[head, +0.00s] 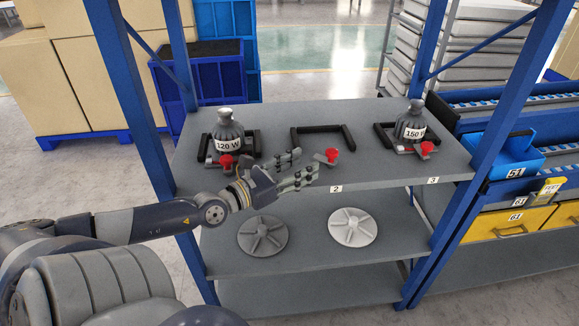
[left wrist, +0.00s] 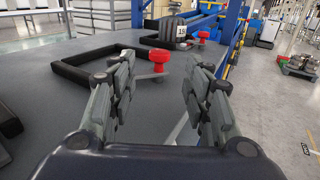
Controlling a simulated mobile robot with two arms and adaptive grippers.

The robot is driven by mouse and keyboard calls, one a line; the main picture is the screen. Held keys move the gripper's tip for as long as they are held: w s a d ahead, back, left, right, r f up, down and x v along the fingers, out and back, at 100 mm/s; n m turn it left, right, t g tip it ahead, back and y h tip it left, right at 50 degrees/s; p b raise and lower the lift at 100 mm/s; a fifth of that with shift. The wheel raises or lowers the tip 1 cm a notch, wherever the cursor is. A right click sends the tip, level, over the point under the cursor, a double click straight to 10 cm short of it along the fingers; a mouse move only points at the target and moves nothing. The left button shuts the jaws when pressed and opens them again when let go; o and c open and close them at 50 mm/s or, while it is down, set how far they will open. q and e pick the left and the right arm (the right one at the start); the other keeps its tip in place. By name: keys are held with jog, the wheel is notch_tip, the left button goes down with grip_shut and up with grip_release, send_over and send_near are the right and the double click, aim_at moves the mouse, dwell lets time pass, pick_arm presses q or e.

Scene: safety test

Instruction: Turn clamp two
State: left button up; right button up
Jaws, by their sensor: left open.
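Clamp two is the middle fixture on the upper shelf, with a black U-shaped frame (head: 322,134) and a red knob (head: 332,155). The shelf label "2" (head: 336,188) is below it. In the left wrist view the same red knob (left wrist: 159,58) shows ahead, between the fingers in the picture, with the black frame (left wrist: 84,66) to its left. My left gripper (head: 307,166) is open and empty, just left of the knob and apart from it in the head view. In the left wrist view both fingers of the gripper (left wrist: 162,64) are spread. My right gripper is not in view.
A 120 W weight (head: 225,131) stands in the left fixture, a 150 W weight (head: 411,124) in the right one, each with a red knob nearby. Blue posts (head: 130,90) flank the shelf. Two round discs (head: 262,235) (head: 353,227) lie on the shelf below.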

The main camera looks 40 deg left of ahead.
pick_arm(q)
jog(key=shift+s+a, duration=0.15)
jog(key=shift+s, duration=0.6)
jog(key=shift+s+a, duration=0.1)
jog(key=shift+s, duration=0.6)
jog(key=shift+o, duration=0.2)
